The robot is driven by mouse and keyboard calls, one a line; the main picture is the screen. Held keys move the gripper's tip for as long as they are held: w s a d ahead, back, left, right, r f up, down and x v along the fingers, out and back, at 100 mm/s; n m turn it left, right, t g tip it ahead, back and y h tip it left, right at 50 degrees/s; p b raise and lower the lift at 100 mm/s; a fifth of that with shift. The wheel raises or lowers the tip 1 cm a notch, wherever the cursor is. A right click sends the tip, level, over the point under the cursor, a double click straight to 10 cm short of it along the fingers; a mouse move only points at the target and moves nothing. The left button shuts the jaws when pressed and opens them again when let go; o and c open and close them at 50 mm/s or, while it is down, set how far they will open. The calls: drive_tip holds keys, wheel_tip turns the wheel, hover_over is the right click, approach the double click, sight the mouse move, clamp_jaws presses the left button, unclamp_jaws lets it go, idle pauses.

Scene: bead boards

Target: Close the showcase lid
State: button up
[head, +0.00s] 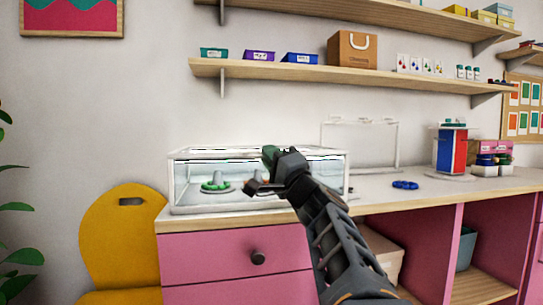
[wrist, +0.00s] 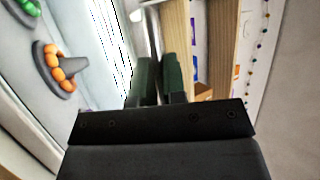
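The showcase (head: 180,185) is a clear box with a white frame, standing on the wooden counter. Its top frame (head: 190,151) looks roughly level, but my gripper covers part of it, and I cannot tell if the lid is fully down. Inside sit a green bead ring on a grey stand (head: 215,186) and an orange one (wrist: 62,68), seen in the wrist view. My gripper (head: 268,157) is at the showcase's upper front edge. Its green fingers (wrist: 158,78) are close together with a pale strip visible between them; whether they grip it is unclear.
A white rack (head: 361,123) stands behind the showcase on the right. A blue bead ring (head: 405,185) and a red and blue display (head: 450,148) are farther right on the counter. Shelves (head: 270,70) hang above. A yellow chair (head: 120,235) is at left.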

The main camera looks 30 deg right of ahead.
drive_tip(key=shift+o, duration=0.8)
drive_tip(key=shift+f, duration=0.25)
drive_tip(key=shift+s, duration=0.2)
drive_tip(key=p+v, duration=0.1)
drive_tip(key=v, duration=1.2)
drive_tip(key=shift+s, duration=0.25)
drive_tip(key=shift+f, duration=0.1)
